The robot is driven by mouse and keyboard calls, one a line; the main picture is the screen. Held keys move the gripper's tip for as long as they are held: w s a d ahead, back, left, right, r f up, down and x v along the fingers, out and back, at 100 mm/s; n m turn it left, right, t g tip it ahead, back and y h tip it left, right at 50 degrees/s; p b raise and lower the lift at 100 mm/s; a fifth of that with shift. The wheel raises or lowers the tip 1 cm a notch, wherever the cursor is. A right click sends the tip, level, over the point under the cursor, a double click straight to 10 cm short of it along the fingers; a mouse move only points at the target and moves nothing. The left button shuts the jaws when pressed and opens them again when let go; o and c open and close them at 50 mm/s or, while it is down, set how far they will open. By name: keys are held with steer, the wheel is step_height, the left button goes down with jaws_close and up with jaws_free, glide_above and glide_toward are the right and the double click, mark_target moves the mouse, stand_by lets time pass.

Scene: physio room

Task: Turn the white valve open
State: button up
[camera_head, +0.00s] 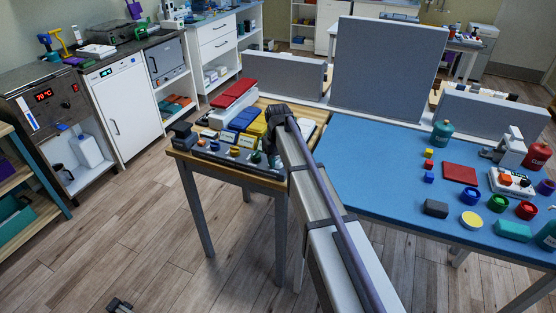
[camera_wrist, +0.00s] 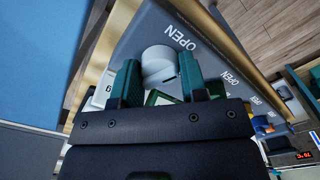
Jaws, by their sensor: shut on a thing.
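The white valve (camera_wrist: 158,65) is a round white knob on a grey panel (camera_wrist: 215,45) with printed OPEN labels, in the wrist view. My gripper (camera_wrist: 159,80) has its two green fingers on either side of the knob and is shut on it. In the head view the panel (camera_head: 222,160) lies along the front of the wooden table and carries several coloured knobs. My arm hides the white valve there. The OPEN mark beside the knob is readable, but I cannot tell how far the valve is turned.
A red box (camera_head: 232,93) and blue and yellow bins (camera_head: 245,120) stand behind the panel on the wooden table (camera_head: 180,148). A blue-topped table (camera_head: 390,190) with bottles, blocks and jars adjoins on the right. Grey screens (camera_head: 385,68) stand behind. Floor is open at front left.

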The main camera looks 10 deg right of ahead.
mark_target(278, 159)
steer(key=shift+n, duration=1.9)
steer(key=o, duration=0.9)
step_height(278, 159, up, 11)
steer(key=p, duration=1)
steer(key=shift+f+p, duration=0.1)
steer(key=shift+p, duration=0.3)
